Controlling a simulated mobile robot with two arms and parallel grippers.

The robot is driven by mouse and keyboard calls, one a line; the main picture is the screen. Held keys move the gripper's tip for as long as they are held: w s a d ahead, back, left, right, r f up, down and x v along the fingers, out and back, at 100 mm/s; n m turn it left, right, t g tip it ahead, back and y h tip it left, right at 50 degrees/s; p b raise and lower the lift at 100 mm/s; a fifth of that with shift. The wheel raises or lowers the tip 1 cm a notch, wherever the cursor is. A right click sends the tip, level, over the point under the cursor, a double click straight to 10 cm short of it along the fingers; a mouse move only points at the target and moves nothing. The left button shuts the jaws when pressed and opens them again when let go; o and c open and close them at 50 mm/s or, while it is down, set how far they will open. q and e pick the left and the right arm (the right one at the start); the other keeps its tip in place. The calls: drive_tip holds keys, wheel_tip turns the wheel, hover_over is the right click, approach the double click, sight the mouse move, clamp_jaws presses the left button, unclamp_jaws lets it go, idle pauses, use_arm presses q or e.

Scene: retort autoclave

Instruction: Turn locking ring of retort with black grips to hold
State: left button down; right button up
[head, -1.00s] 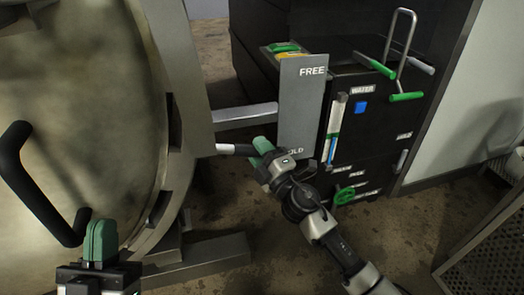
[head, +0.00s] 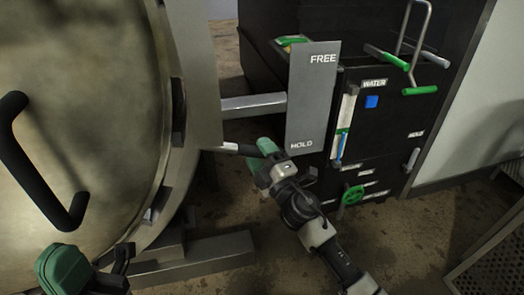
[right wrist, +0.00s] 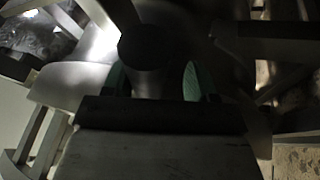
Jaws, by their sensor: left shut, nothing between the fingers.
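The retort's round door fills the left of the head view, with the locking ring (head: 190,120) around its edge. A thin lever with a white band and black grip (head: 243,149) sticks out right from the ring, level with the word HOLD on the grey FREE/HOLD plate (head: 314,100). My right gripper (head: 262,160) has its green fingers at the grip's end. In the right wrist view a dark round shape lies between the right gripper's fingers (right wrist: 153,82); firm contact cannot be told. My left gripper (head: 64,272) is shut and empty below the black door handle (head: 38,165).
A black cabinet (head: 385,130) with a WATER label, green-gripped levers and a green handwheel (head: 352,195) stands behind the plate. A metal base beam (head: 195,255) lies below the ring. A perforated metal bin (head: 495,255) stands at the lower right.

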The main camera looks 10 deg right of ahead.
drive_tip(key=shift+o, duration=0.8)
drive_tip(key=shift+s+a+f, duration=0.1)
drive_tip(key=shift+a+f, duration=0.05)
drive_tip(key=shift+f, duration=0.3)
drive_tip(key=shift+r, duration=0.1)
drive_tip(key=v, duration=1)
drive_tip(key=shift+s+d, duration=0.25)
drive_tip(key=shift+s, duration=0.05)
drive_tip(key=shift+r, duration=0.1)
